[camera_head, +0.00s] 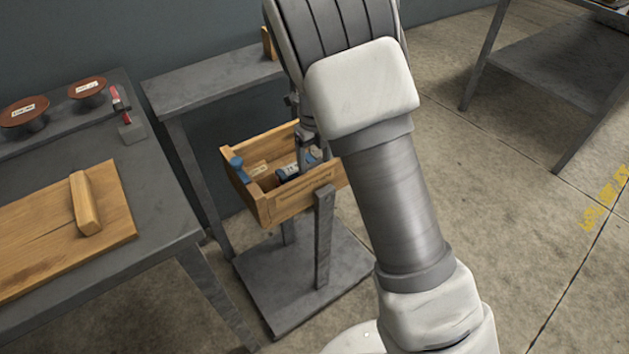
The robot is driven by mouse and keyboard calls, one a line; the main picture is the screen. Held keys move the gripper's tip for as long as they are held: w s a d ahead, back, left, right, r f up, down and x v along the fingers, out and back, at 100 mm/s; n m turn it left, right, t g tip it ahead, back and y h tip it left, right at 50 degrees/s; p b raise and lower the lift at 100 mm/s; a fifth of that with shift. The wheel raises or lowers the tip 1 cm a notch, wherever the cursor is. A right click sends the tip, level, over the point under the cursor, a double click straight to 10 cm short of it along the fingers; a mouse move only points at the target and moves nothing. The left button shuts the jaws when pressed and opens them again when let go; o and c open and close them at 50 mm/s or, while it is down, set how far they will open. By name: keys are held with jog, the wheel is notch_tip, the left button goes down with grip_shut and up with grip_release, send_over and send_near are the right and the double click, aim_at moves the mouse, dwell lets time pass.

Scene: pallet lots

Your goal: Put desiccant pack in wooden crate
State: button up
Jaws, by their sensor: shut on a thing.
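The wooden crate (290,208) is open at the top and rests on a grey stand left of my arm. My gripper (312,160) points down into the right part of the crate. It is shut on a small pale pack with teal and dark markings (289,171), which looks like the desiccant pack. The pack is inside the crate's walls, but whether it touches the floor cannot be told. My arm and the gripper's fingers hide part of the crate's right side and part of the pack.
A blue-topped item (237,164) and a light wooden piece (258,168) are at the crate's left. A grey workbench (158,190) with a wooden board (60,235) stands left. A narrow grey table (205,85) is behind. Open floor lies right.

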aim_at(315, 166)
jog(key=shift+f+b, duration=1.05)
jog(key=shift+f, duration=1.55)
jog(key=shift+f, duration=0.1)
jog(key=o, duration=1.4)
notch_tip(315, 166, up, 12)
jog(key=p, duration=0.5)
jog(key=shift+r, duration=0.25)
jog(key=s+d+r+n+t+y, duration=0.1)
jog(key=s+d+r+n, duration=0.3)
jog(key=s+r+n, duration=0.3)
jog(key=s+d+r+n+t+y, duration=0.1)
jog(key=s+d+r+n, duration=0.25)
jog(key=r+n, duration=0.4)
jog(key=s+d+r+n+t+h, duration=0.1)
jog(key=s+d+r+n, duration=0.1)
jog(key=s+n, duration=0.5)
jog(key=s+d+r+n+t+h, duration=0.1)
jog(key=s+d+r+n+t, duration=0.1)
jog(key=s+n, duration=0.5)
jog(key=shift+s+d+r+n+t, duration=0.3)
jog(key=shift+s+d+r+n, duration=0.05)
jog(key=shift+s+d, duration=0.4)
